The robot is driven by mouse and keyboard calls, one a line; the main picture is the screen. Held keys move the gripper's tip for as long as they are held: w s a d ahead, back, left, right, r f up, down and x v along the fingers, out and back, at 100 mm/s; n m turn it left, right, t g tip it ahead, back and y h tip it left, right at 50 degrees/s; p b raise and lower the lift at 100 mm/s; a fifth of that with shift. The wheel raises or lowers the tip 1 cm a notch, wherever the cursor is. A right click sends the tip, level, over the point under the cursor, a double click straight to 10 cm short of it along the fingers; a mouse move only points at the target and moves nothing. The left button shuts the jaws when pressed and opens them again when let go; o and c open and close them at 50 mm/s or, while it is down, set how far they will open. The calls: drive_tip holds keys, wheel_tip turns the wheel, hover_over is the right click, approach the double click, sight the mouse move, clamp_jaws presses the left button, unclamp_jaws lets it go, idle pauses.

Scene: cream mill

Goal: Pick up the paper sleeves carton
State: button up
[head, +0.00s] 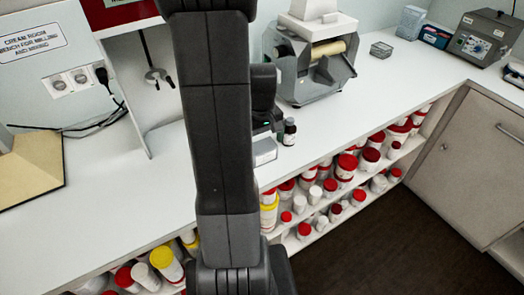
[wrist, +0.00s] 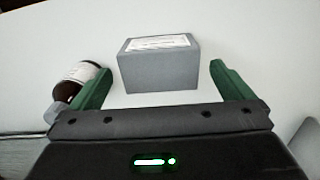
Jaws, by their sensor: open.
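The paper sleeves carton appears as a small grey box (wrist: 158,73) with a white label on top, in the wrist view. It stands on the white worktop, framed between my gripper's two green fingers (wrist: 160,66). The fingers are spread wide, with a gap of bare worktop on each side of the box, and hold nothing. How far the fingertips reach along the box is hard to tell. In the head view, a small box with a pale label (head: 264,152), likely the same carton, shows just right of my arm, which hides part of it.
A brown bottle (wrist: 82,75) with a white label is close by my left finger in the wrist view; it also shows in the head view (head: 289,131). A grey milling machine (head: 318,72) stands behind. Shelves of red-lidded jars (head: 345,165) run below the counter edge.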

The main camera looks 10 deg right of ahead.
drive_tip(key=shift+f, duration=1.4)
drive_tip(key=c, duration=1)
drive_tip(key=shift+r, duration=0.1)
